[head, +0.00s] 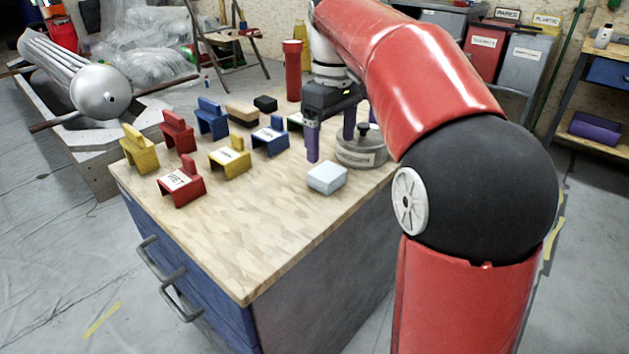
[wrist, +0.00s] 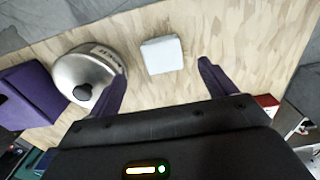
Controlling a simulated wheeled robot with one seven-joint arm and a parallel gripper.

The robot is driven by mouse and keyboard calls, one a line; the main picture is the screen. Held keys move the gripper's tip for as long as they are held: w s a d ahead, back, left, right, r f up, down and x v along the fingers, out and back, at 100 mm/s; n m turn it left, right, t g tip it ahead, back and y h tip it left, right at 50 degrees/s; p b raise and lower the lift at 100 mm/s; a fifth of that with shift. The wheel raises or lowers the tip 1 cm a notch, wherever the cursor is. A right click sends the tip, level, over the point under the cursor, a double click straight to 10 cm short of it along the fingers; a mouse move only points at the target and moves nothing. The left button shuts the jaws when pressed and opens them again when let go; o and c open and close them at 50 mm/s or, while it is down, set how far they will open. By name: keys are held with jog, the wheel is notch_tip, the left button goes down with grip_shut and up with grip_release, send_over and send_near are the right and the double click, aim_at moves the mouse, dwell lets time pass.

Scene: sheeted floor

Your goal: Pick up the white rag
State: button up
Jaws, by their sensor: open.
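The white rag (head: 327,178) is a small, pale, folded block lying flat on the wooden worktop, near its right edge. In the wrist view the rag (wrist: 162,54) lies ahead of the fingertips, roughly centred between them. My gripper (head: 331,145) has purple fingers pointing down over the worktop, just behind the rag in the head view. In the wrist view my gripper (wrist: 162,75) has its fingers spread wide, with nothing between them. The fingers appear apart from the rag. The exact height of the fingertips is hard to tell.
A round metal tin with a black knob (head: 362,152) stands close behind and right of the rag; it also shows in the wrist view (wrist: 84,72). Several red, yellow and blue holders (head: 182,186) stand to the left. The front of the worktop (head: 235,250) is clear.

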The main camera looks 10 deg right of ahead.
aim_at(327, 171)
jog(key=f, duration=0.2)
jog(key=f+b, duration=0.1)
jog(key=f, duration=0.4)
jog(key=shift+w+a+f, duration=0.1)
jog(key=shift+a+f, duration=0.2)
jog(key=shift+c, duration=0.3)
jog(key=c, duration=1)
